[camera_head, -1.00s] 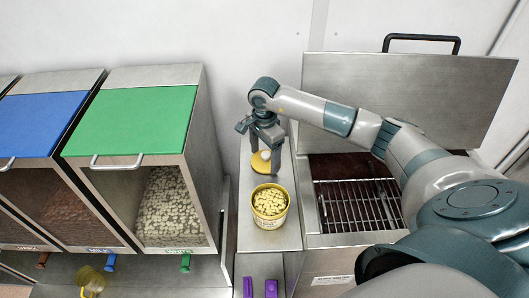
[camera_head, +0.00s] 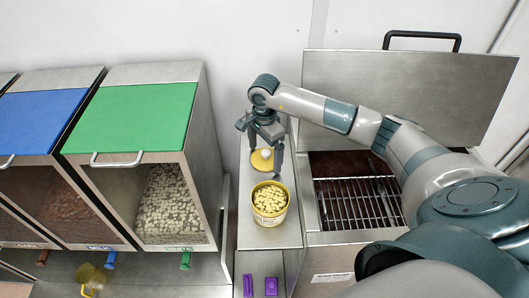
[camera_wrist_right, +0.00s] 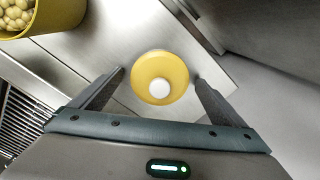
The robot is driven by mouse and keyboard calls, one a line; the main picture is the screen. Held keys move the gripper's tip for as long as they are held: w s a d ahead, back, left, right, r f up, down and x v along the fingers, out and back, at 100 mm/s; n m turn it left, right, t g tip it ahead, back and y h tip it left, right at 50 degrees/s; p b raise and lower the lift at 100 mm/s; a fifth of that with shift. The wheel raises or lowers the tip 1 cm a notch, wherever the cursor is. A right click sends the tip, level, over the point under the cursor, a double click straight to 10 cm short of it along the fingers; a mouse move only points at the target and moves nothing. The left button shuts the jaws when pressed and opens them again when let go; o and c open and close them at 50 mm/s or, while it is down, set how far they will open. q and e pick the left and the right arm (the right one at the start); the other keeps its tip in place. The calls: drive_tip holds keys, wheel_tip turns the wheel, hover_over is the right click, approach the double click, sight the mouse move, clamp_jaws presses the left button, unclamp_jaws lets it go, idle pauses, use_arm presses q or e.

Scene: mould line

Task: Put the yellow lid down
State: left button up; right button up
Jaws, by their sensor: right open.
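The yellow lid (camera_head: 262,158) is a round disc with a pale knob. It lies on the narrow steel counter (camera_head: 270,236), behind the yellow tub (camera_head: 270,203) that is filled with pale pieces. In the right wrist view the lid (camera_wrist_right: 160,78) lies flat on the steel, knob up. My right gripper (camera_head: 266,148) is above the lid, with its fingers apart on either side. In the wrist view the right gripper (camera_wrist_right: 160,82) is open and the fingers look clear of the lid. My left gripper is not in view.
Dispensers with green (camera_head: 135,119) and blue (camera_head: 40,119) lids stand at the left. A grill (camera_head: 357,203) with a raised steel cover (camera_head: 410,97) is at the right. Purple pieces (camera_head: 259,286) lie at the counter's near end. A yellow cup (camera_head: 91,277) is at lower left.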

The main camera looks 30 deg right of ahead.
sight(264, 152)
drive_tip(key=shift+r+b, duration=0.3)
drive_tip(key=shift+r, duration=0.15)
wheel_tip(264, 152, up, 11)
drive_tip(key=b, duration=0.4)
idle(0.3)
